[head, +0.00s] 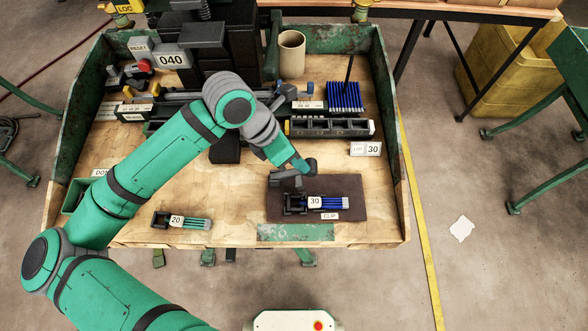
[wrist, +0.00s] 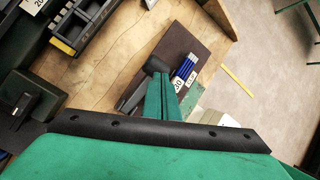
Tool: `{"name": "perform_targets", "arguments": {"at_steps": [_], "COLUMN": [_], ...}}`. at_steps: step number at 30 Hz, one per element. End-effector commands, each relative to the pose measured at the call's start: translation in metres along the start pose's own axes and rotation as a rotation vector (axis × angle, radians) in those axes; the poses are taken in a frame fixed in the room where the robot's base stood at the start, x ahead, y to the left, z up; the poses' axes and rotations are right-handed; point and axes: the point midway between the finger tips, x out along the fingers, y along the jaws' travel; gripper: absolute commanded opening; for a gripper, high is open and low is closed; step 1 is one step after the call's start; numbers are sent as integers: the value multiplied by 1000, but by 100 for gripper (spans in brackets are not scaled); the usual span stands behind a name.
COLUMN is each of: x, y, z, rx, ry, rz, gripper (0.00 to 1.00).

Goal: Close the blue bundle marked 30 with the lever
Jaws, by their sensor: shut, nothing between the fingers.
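The blue bundle (head: 332,202) with a white tag marked 30 lies on a dark mat (head: 352,188), its left end in a black clip holder (head: 294,204). It also shows in the wrist view (wrist: 184,68). A dark lever (head: 285,176) with a round black knob (head: 311,165) stands just behind the holder. My gripper (head: 303,167) is shut and empty, its green fingertips right at the knob. In the wrist view the fingers (wrist: 163,82) lie together beside the knob (wrist: 155,65) and partly hide the lever. I cannot tell whether they touch it.
A green bundle marked 20 (head: 190,222) lies at the front left of the bench. A rack of blue rods (head: 346,97), a black tray (head: 330,127) and a cardboard tube (head: 291,54) stand behind. The bench front between the bundles is clear.

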Motion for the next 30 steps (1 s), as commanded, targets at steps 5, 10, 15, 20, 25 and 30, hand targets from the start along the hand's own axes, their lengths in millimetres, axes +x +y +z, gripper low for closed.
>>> {"name": "perform_targets", "arguments": {"at_steps": [5,10,15,20,25,30], "x": [2,5,12,14,14,19], "y": [0,0,-1,-1,-1,-1], "z": [0,0,1,1,1,1], "rx": [0,0,0,0,0,0], "ry": [0,0,1,1,0,0], "rz": [0,-1,0,0,0,-1], "gripper": [0,0,0,0,0,0]}}
